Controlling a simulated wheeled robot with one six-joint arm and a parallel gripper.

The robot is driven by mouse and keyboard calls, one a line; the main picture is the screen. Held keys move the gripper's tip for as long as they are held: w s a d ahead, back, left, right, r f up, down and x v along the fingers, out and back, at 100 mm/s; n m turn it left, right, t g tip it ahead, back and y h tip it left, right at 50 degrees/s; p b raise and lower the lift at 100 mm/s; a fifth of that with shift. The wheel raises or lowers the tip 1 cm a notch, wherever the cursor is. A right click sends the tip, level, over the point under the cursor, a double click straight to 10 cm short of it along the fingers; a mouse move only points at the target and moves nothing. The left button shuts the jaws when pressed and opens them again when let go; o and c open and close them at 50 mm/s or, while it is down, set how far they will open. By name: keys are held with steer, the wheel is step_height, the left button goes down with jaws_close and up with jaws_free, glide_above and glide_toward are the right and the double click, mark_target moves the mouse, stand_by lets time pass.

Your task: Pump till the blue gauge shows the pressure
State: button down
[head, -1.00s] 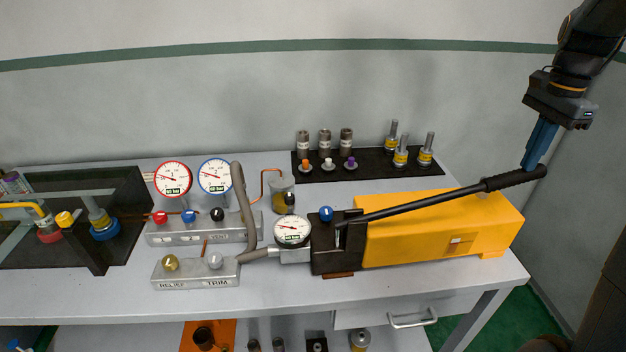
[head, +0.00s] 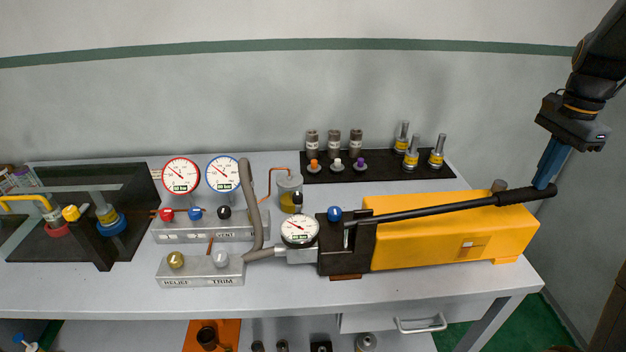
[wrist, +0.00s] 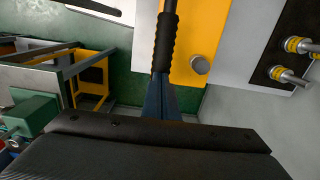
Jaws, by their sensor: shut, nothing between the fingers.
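The yellow hand pump (head: 420,250) lies on the bench with its black lever (head: 430,211) sloping gently up to the right, to a ribbed grip. My gripper (head: 543,182) is shut with nothing between its fingers. Its blue fingertips meet the grip from above near its end; the grip also shows in the wrist view (wrist: 166,45). The blue-rimmed gauge (head: 223,174) stands on the rear valve block, its needle pointing to the upper left. The red-rimmed gauge (head: 181,175) beside it and the pump's white gauge (head: 299,229) read similarly. Their digits are too small to read surely.
The rear block (head: 190,234) carries red, blue and black knobs; the front block (head: 201,273) has RELIEF and TRIM knobs. A grey hose (head: 249,205) links to the pump. A dark tray (head: 385,172) with fittings stands behind. Space above the pump is clear.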

mark_target(537, 192)
steer(key=shift+d+f, duration=0.1)
steer(key=shift+f, duration=0.6)
steer(key=shift+f+b, duration=0.3)
steer(key=shift+d+f+b, duration=0.2)
steer(key=shift+f+b, duration=0.3)
steer(key=shift+f, duration=0.9)
steer(key=shift+r, duration=0.15)
steer(key=r+p, duration=0.3)
steer(key=r, duration=0.1)
steer(key=a+r+p, duration=0.1)
steer(key=r+p, duration=0.1)
steer(key=r, duration=0.1)
steer(key=shift+r+p, duration=0.1)
steer(key=shift+p, duration=0.2)
step_height(537, 192, up, 7)
steer(key=a+p, duration=0.1)
steer(key=a, duration=0.1)
steer(key=shift+s+p, duration=0.15)
steer(key=shift+p, duration=0.25)
